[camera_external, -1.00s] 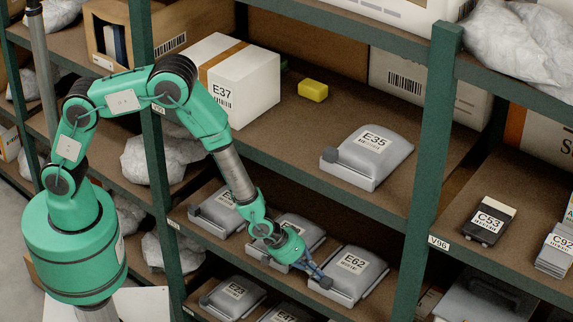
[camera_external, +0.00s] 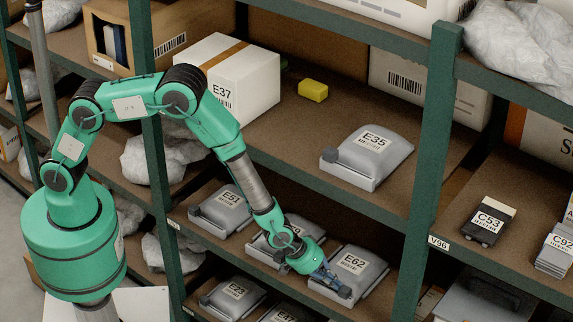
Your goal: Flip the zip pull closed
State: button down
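Several grey cases lie on the shelves, each with a white label and some with a dark rounded tab at the front left corner. I cannot make out a zip pull as such. The case marked E62 (camera_external: 358,266) lies on the middle-level shelf. A dark piece, probably its tab (camera_external: 344,292), shows at its front left corner. My gripper (camera_external: 332,281) is at that corner, its dark fingers over or against the tab. Whether they touch or hold it, and whether they are open or shut, is too small to tell.
The case E51 (camera_external: 228,208) and a partly hidden case lie to the left on the same shelf. Above are the case E35 (camera_external: 372,152), a yellow block (camera_external: 313,90) and the box E37 (camera_external: 245,85). A green post (camera_external: 428,150) stands right of E62.

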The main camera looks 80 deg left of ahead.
jog(key=shift+s+a, duration=0.1)
jog(key=shift+s+a+f+b, duration=0.1)
jog(key=shift+s+a+b, duration=1.1)
jog(key=shift+b, duration=0.25)
jog(key=p+v, duration=0.2)
jog(key=v, duration=0.8)
jog(key=shift+s, duration=0.1)
